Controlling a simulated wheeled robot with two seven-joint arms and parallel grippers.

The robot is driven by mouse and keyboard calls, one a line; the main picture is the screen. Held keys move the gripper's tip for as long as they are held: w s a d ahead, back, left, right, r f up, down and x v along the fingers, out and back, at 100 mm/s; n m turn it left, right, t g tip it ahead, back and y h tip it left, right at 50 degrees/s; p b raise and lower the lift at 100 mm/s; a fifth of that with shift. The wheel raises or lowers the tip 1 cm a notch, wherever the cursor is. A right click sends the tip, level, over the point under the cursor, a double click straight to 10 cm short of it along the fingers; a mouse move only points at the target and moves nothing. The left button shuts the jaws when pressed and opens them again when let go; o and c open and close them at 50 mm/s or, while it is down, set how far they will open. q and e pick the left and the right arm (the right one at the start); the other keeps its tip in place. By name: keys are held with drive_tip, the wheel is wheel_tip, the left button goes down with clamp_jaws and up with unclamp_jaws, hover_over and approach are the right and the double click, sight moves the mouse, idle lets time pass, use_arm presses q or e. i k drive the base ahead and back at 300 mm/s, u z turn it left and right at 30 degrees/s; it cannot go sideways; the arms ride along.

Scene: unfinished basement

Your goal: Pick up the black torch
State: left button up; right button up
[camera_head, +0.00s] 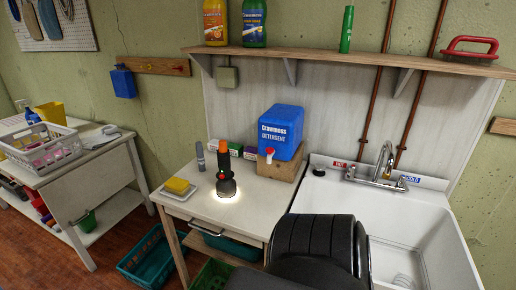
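The black torch (226,186) stands upright on the white bench (196,209), in the middle of the camera_head view. Its wide head is at the bottom, and a bright glow shows on the bench around it. Its upper end is orange. No gripper touches it. A black ribbed part of my own body fills the lower middle of the view, to the right of the torch. Neither of my grippers is in view.
A white tray with a yellow sponge (177,185) is left of the torch; a grey tube (200,156) and small boxes stand behind. A blue detergent container (281,132) sits on a wooden block (277,169) to the right, before the white sink (433,232). A shelf (350,60) hangs above.

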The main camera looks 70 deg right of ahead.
sight(227, 189)
drive_tip(key=k, duration=0.7)
drive_tip(key=z, duration=2.6)
drive_tip(key=i, duration=0.35)
drive_tip(key=u, duration=0.1)
